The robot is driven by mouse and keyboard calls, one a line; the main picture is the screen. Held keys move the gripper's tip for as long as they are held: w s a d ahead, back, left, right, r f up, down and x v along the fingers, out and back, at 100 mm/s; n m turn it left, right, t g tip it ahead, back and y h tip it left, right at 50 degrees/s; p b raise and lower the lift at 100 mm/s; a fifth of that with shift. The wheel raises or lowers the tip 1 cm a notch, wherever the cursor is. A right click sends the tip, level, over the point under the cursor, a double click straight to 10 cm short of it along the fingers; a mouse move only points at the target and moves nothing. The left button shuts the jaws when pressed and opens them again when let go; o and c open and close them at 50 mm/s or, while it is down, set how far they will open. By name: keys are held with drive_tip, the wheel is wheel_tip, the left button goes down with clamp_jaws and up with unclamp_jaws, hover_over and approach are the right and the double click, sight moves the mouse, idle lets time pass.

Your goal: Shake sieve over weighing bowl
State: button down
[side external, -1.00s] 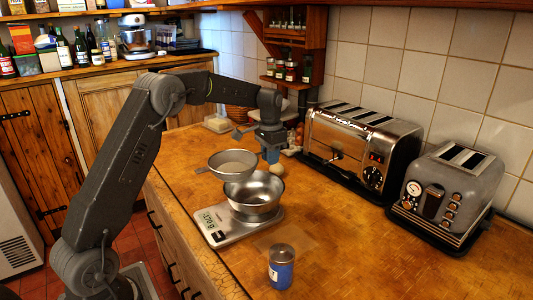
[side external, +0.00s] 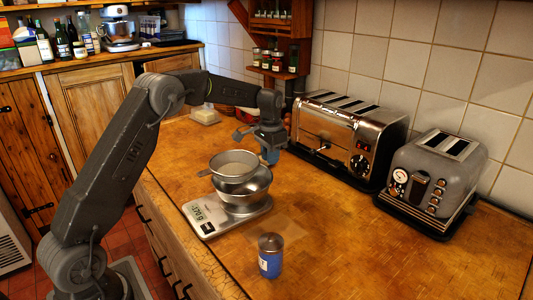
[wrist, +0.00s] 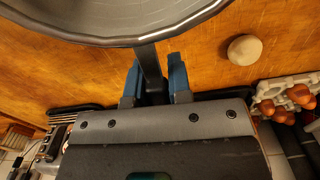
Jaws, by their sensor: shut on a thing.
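My gripper (side external: 270,154) has blue fingers and is shut on the dark handle of the sieve. The handle (wrist: 150,65) shows between the fingers in the wrist view. The round metal sieve (side external: 233,159) hangs over the steel weighing bowl (side external: 246,191), overlapping its rim in the side view; I cannot tell whether they touch. Part of the sieve's rim (wrist: 110,41) fills the top of the wrist view. The bowl stands on a kitchen scale (side external: 197,221) with a lit display, its digits hard to read. The sieve's contents are not clear.
A blue jar with a grey lid (side external: 270,258) stands in front of the scale. A large toaster (side external: 345,138) and a smaller grey one (side external: 435,185) stand to the right. A pale round object (wrist: 244,49) and brown eggs in a carton (wrist: 290,103) lie near my gripper.

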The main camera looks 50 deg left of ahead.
drive_tip(key=shift+w+d+f, duration=0.25)
drive_tip(key=shift+r, duration=3.05)
